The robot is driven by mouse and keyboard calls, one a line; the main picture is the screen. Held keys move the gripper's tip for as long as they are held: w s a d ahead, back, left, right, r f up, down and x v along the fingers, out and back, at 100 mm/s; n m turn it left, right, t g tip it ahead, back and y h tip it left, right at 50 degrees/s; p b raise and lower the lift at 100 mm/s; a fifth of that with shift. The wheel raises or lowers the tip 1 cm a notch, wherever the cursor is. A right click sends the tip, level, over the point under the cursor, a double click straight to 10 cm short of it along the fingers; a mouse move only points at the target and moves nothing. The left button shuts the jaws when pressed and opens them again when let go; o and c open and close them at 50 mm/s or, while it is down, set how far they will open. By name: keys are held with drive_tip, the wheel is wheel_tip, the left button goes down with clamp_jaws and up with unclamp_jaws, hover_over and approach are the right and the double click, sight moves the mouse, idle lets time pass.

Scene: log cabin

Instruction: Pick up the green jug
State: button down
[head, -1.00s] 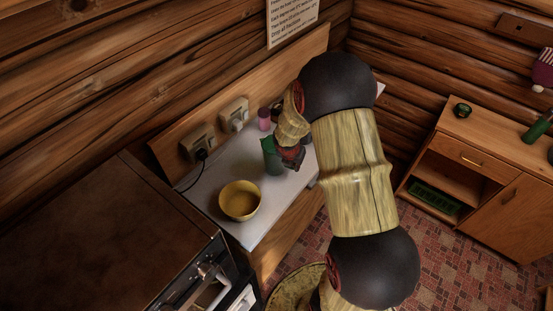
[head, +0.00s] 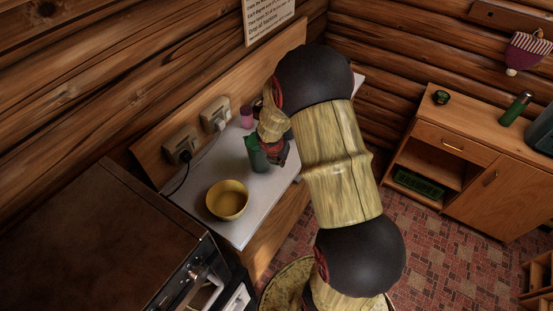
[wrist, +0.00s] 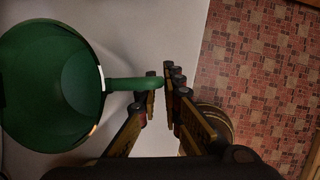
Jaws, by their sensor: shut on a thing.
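The green jug (head: 255,156) is at the white counter (head: 205,168), behind the yellow bowl (head: 227,201). In the wrist view I look down into the open mouth of the jug (wrist: 45,88), with its handle pointing right toward my fingers. My gripper (wrist: 161,80) is shut on the handle, with the fingertips on either side of its end. In the head view my gripper (head: 275,153) is at the right side of the jug, partly hidden by my arm. The jug's base is hard to see, so I cannot tell whether it touches the counter.
A pink container (head: 246,117) stands behind the jug near the wall sockets (head: 215,114). A stove (head: 110,235) is at the left front. A wooden cabinet (head: 480,150) holding a green bottle (head: 515,108) stands at the right. Tiled floor (head: 420,235) lies open between.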

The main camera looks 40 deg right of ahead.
drive_tip(key=shift+w+r+p, duration=0.1)
drive_tip(key=shift+r+p, duration=0.45)
drive_tip(key=shift+r, duration=1.05)
drive_tip(key=s+a+r+p, duration=0.2)
drive_tip(key=s+a+r, duration=0.3)
drive_tip(key=s+r, duration=0.4)
drive_tip(key=shift+s+r, duration=0.35)
drive_tip(key=shift+s, duration=1.7)
drive_tip(key=shift+s, duration=0.15)
